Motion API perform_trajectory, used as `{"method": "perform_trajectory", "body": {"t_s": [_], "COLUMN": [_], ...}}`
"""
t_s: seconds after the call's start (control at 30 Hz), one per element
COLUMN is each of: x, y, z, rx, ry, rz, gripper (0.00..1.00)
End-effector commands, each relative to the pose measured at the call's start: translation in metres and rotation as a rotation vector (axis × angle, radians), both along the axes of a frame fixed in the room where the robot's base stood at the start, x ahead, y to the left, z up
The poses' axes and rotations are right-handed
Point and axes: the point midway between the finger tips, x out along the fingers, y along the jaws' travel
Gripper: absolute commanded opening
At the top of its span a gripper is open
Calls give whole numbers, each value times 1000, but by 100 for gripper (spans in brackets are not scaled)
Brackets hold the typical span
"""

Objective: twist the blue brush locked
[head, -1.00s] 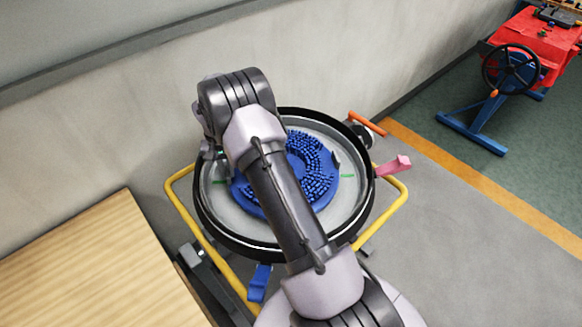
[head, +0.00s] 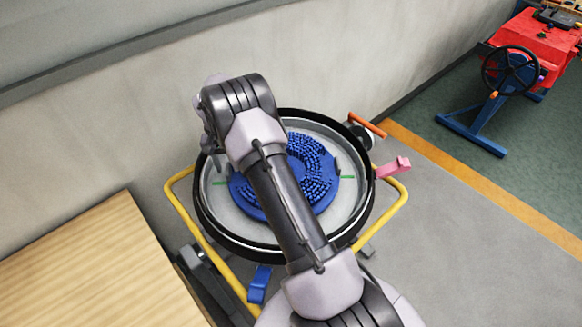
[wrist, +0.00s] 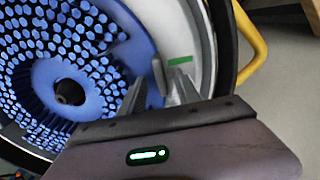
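The blue brush (head: 318,180) is a round disc with bristles and a central hole. It sits face up inside the round tank ring; my arm hides part of it in the head view. In the wrist view the brush (wrist: 75,75) fills the left side. A dark upright tab (wrist: 157,75) stands at its rim, beside a green mark (wrist: 180,60) on the pale ring. My gripper (wrist: 160,85) has its fingers apart on either side of the tab, with gaps visible. In the head view, another dark tab (head: 338,168) is slightly above the right green mark (head: 347,177).
A black-rimmed ring (head: 205,222) surrounds the brush, with a yellow frame (head: 178,205) outside it. A pink lever (head: 397,167), an orange handle (head: 367,125) and a blue pedal (head: 259,284) stick out. A wooden top (head: 90,270) is at left; the wall is close behind.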

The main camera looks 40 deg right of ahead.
Motion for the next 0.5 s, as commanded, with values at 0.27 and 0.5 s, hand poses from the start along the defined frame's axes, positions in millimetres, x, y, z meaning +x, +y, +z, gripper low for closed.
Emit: {"method": "perform_trajectory", "body": {"t_s": [0.27,0.5], "x": [-2,-3], "y": [1,3], "z": [-19,8], "rx": [3,2], "ry": [5,2], "rz": [0,2], "gripper": [39,39]}}
